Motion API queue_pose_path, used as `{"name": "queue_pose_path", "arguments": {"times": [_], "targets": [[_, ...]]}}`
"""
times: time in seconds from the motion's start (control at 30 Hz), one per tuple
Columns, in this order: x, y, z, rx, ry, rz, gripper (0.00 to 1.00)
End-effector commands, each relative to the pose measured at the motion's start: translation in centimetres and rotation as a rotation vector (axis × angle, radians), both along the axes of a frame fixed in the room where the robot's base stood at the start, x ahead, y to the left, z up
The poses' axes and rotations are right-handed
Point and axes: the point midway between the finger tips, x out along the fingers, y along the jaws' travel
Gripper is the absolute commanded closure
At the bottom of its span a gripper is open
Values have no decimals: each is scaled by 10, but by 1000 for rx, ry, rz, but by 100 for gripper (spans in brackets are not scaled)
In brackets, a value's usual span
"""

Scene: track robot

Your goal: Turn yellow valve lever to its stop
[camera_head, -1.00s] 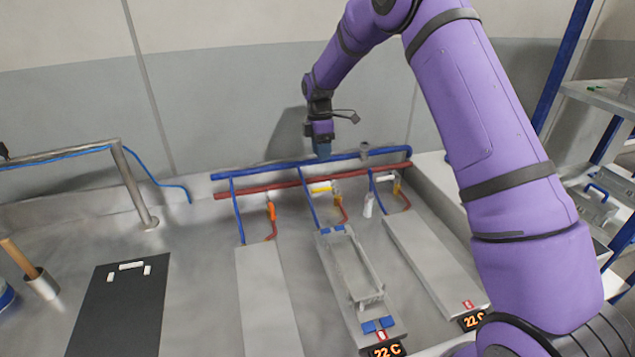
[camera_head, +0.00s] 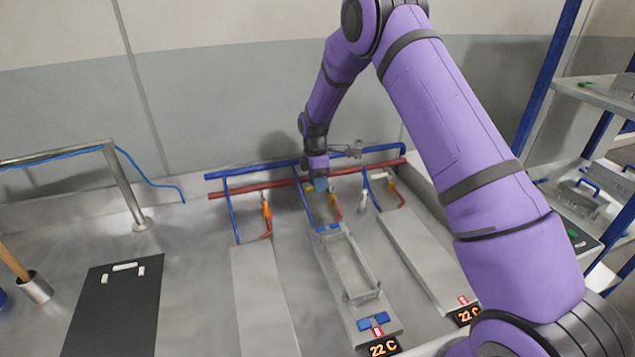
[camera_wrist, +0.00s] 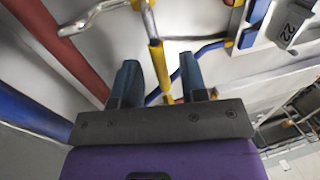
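The yellow valve lever (camera_wrist: 158,62) shows in the wrist view, joined at its upper end to a metal pipe fitting. My gripper (camera_wrist: 160,70) is open, with one blue-grey finger on each side of the lever and gaps visible between. In the head view my gripper (camera_head: 319,184) is low at the middle valve. It hides most of the lever, and a bit of yellow (camera_head: 309,188) shows at its left. I cannot tell from these views how deep the lever sits between the fingers.
A blue pipe (camera_head: 250,170) and a red pipe (camera_head: 240,190) run behind the valves. An orange lever (camera_head: 266,210) stands left and a white handle (camera_head: 363,201) right. A metal plate with a frame (camera_head: 350,268) lies in front, its display reading 22 C (camera_head: 383,347).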

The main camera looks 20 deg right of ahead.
Motion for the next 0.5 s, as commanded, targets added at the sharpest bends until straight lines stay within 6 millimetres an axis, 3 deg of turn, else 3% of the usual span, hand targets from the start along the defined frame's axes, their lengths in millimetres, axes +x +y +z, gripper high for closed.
{"name": "queue_pose_path", "arguments": {"times": [0.13,0.3,0.5], "targets": [[0,0,0,0,0,0,60],[0,0,0,0,0,0,99],[0,0,0,0,0,0,100]]}}
